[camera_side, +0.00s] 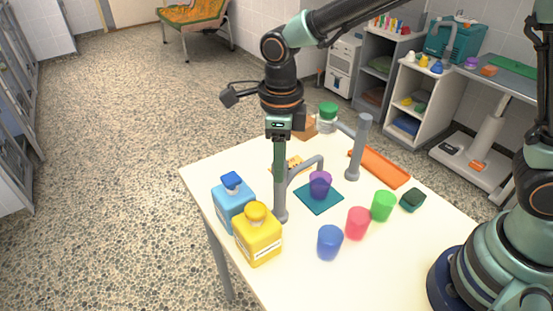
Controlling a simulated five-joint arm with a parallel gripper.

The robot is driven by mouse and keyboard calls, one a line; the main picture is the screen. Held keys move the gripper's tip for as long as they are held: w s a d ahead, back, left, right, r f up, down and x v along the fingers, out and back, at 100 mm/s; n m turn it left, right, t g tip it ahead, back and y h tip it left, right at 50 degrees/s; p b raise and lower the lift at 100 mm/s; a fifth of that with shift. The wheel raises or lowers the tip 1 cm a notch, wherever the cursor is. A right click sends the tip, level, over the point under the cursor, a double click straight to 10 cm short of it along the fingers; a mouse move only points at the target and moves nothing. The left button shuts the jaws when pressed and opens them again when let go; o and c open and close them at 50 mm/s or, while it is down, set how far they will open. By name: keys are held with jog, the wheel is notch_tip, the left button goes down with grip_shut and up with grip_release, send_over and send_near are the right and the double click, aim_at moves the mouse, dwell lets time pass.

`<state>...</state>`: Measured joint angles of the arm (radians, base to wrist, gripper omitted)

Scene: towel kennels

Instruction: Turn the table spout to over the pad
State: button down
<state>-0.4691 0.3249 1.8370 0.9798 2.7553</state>
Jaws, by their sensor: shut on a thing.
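The table spout (305,164) is a grey curved tube on a short post at the table's left middle. Its free end bends down at the purple cup (320,187), over the pad. The pad (309,201) is a dark teal square flat on the table, with the purple cup standing on it. My gripper (279,185) points straight down at the spout's post and is shut on the spout. The fingers hide part of the post, so the exact grip point is unclear.
Blue (233,206) and yellow (258,237) bottles stand close at the front left. Blue (330,241), red (357,222) and green (383,205) cups stand to the right. A grey post (357,152), an orange tray (384,169) and a green-lidded jar (327,120) are behind.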

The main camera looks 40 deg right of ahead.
jog(key=shift+r+m, duration=0.1)
jog(key=shift+m, duration=0.4)
jog(key=c, duration=0.5)
grip_release()
notch_tip(320, 180, up, 12)
jog(key=shift+d, duration=0.1)
dwell(0.4)
